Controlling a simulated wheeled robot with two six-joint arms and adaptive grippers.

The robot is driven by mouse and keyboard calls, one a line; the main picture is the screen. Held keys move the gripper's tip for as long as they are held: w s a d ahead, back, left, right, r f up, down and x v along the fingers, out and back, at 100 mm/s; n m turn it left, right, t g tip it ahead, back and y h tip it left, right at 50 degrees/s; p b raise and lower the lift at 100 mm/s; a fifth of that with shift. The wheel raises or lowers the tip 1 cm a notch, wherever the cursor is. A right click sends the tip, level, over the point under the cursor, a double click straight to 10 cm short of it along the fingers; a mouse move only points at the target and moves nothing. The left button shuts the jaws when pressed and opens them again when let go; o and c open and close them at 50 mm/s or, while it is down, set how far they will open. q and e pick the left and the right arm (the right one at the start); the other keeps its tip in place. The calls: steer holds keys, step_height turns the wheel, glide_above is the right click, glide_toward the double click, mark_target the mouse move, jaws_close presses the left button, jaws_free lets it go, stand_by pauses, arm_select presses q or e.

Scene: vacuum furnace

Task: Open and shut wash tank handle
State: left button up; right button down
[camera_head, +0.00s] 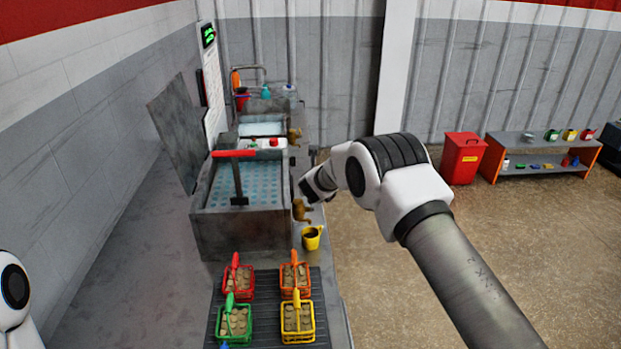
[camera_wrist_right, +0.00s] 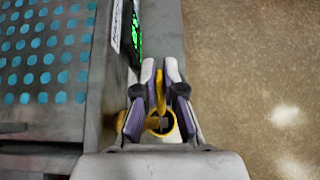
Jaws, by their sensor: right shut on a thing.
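The near wash tank (camera_head: 240,228) is a grey box with a blue dotted bottom; its blue-dotted inside also shows at the left of the right wrist view (camera_wrist_right: 45,55). A brass tap (camera_head: 301,211) is on its right side. My right gripper (camera_head: 308,190) is beside the tank's right wall, close to the tap. In the right wrist view, its fingers (camera_wrist_right: 160,72) are shut on a narrow yellow handle (camera_wrist_right: 160,92). A yellow ring-like rim shows just below it. The fingers hide part of the handle. My left gripper is out of view.
A yellow cup (camera_head: 311,238) is just below the tap. Several coloured baskets of round pieces stand on a dark rack (camera_head: 268,285) in front. A second tank (camera_head: 262,128) is behind. Open floor lies right.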

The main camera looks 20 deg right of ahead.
steer(key=shift+s+a+f, duration=0.1)
steer(key=shift+s+f, duration=0.1)
steer(key=shift+f, duration=0.35)
steer(key=c, duration=1.3)
jaws_free()
steer(key=shift+o, duration=0.2)
steer(key=shift+w+r, duration=0.15)
steer(key=v, duration=1.2)
